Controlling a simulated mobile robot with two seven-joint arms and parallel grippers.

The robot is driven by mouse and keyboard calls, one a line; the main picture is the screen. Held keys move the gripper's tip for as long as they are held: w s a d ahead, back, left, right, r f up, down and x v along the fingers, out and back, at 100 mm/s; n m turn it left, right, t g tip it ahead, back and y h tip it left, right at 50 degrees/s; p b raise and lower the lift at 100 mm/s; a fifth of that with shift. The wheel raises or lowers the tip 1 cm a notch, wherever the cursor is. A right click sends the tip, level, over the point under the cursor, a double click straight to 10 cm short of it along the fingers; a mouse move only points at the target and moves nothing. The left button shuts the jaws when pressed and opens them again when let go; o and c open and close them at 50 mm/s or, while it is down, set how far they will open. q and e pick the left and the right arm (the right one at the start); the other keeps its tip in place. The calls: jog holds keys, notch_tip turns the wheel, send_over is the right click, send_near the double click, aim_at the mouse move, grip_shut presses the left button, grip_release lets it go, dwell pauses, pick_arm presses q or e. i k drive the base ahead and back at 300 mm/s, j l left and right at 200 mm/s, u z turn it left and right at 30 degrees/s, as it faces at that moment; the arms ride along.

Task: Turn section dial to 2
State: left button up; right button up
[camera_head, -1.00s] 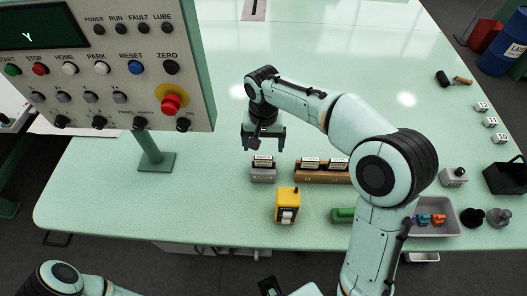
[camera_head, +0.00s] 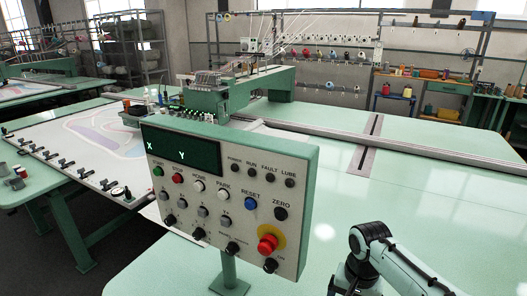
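The control panel (camera_head: 222,192) stands on a post in the middle of the view, with a dark display showing X and Y. A row of dark knobs runs along its lower edge, among them one at the left (camera_head: 170,219) and one near the middle (camera_head: 232,248). Their small labels and pointers are too small to read, so I cannot tell which is the section dial or its setting. My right gripper (camera_head: 348,283) is at the bottom edge, right of the panel and apart from it; its fingertips are cut off. My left gripper is out of view.
A red emergency stop (camera_head: 267,244) on a yellow disc sits at the panel's lower right. The pale green table (camera_head: 420,215) is clear to the right. The tufting machine head (camera_head: 225,97) and gantry rail (camera_head: 400,145) lie behind the panel. Thread racks stand at the back.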

aim_at(199, 234)
jog(key=k, duration=0.95)
